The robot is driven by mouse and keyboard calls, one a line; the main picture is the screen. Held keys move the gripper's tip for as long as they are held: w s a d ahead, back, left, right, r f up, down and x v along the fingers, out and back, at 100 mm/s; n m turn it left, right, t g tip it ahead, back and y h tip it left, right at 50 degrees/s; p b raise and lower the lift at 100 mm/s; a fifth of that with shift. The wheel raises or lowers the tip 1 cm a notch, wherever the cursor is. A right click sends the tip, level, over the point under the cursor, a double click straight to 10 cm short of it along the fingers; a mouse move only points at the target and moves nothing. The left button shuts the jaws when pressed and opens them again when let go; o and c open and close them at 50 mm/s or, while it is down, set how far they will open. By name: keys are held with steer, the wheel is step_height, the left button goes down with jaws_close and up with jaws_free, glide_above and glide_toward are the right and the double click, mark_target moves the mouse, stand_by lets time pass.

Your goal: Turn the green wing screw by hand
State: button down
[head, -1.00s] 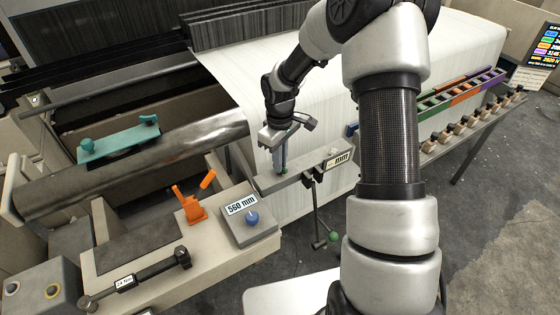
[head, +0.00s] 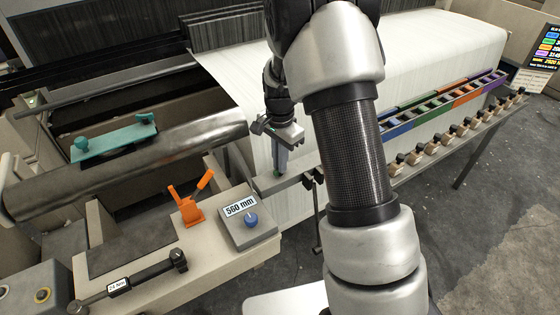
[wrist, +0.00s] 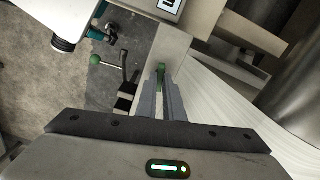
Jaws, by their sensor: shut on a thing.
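The green wing screw (head: 278,174) sits on the grey bar (head: 292,181) in front of the white cloth and is mostly hidden by my fingers. In the wrist view its green head (wrist: 161,70) shows between the fingertips. My gripper (head: 280,168) points down onto the screw, and its fingers (wrist: 161,84) are shut on it. How far the wings have turned cannot be told.
A lever with a green ball (wrist: 95,60) hangs beside the bar. A box with a blue knob (head: 251,220), labelled 560 mm, and an orange clamp (head: 190,207) stand to the left. A colored rail (head: 440,108) runs along the right.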

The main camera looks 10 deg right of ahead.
steer(key=c, duration=2.2)
jaws_free()
steer(key=shift+m, duration=0.7)
steer(key=o, duration=0.3)
steer(key=shift+o, duration=0.2)
steer(key=shift+r, duration=0.1)
step_height(320, 180, up, 6)
steer(key=p, duration=0.4)
